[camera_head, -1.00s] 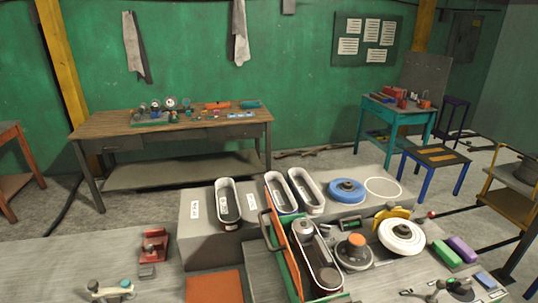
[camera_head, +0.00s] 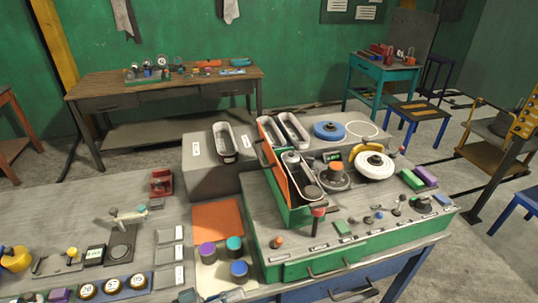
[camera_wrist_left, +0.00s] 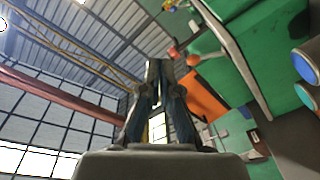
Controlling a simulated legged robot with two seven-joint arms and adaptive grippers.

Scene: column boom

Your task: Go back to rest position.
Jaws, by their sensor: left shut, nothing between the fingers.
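My left gripper (camera_wrist_left: 154,72) shows in the left wrist view, its two dark fingers closed together at the tips with nothing between them. It points away from that camera, with roof beams and windows behind it on the left. An orange surface and green surfaces lie beyond it to the right, turned on their side. I cannot make out either gripper clearly in the head view. My right gripper is in neither view. The task names no other object.
A grey workbench (camera_head: 50,200) holds an orange mat (camera_head: 217,222), small parts and gauges. A raised green-sided block (camera_head: 375,250) carries an orange belt sander (camera_head: 285,160) and a white disc (camera_head: 374,166). A wooden table (camera_head: 110,96) stands behind, with floor between.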

